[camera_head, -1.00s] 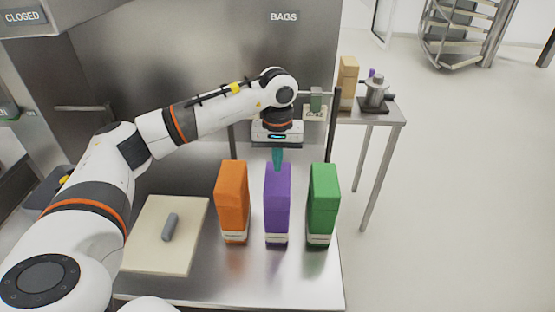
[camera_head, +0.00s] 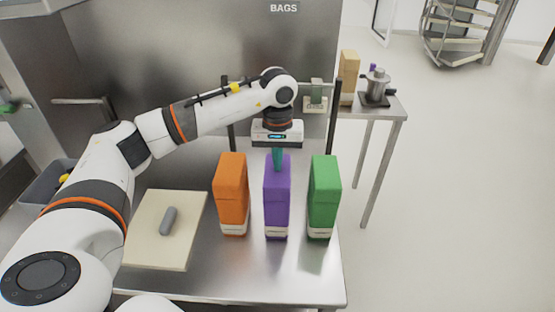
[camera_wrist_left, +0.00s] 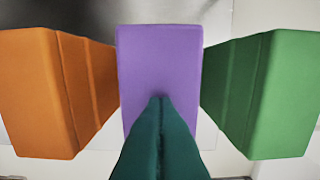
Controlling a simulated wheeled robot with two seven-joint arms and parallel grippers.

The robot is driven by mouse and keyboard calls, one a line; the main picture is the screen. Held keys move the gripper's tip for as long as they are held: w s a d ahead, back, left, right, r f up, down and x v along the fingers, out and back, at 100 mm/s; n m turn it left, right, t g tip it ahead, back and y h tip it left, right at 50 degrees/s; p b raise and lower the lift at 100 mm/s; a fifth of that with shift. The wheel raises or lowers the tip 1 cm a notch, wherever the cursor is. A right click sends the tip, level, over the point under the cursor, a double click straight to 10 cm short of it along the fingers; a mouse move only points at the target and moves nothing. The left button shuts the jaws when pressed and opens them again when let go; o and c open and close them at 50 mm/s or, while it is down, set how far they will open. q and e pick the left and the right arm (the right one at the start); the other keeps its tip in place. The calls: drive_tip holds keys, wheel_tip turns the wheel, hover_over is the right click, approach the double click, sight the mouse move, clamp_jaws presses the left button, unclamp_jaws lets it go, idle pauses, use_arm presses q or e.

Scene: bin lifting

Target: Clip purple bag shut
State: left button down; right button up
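The purple bag (camera_head: 277,205) stands upright on the steel table between the orange bag (camera_head: 232,195) and the green bag (camera_head: 323,197). My left gripper (camera_head: 278,166) points down over it. Its teal fingers are together at the bag's top; I cannot tell whether they touch it. In the left wrist view the fingers (camera_wrist_left: 161,105) meet along a seam, with nothing visible between them, in front of the purple bag (camera_wrist_left: 160,60). The orange bag (camera_wrist_left: 50,95) and green bag (camera_wrist_left: 275,95) flank it. I cannot make out a separate clip. My right gripper is out of view.
A cream board (camera_head: 145,235) with a grey cylinder (camera_head: 169,221) lies on the steel table (camera_head: 240,280) to the left. A grey tub (camera_head: 45,183) is at far left. A side table (camera_head: 395,112) behind right holds a tan bag (camera_head: 348,78) and a metal device (camera_head: 376,88).

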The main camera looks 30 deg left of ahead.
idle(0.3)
use_arm(q)
drive_tip(key=shift+r+p, duration=2.05)
drive_tip(key=shift+r, duration=1.45)
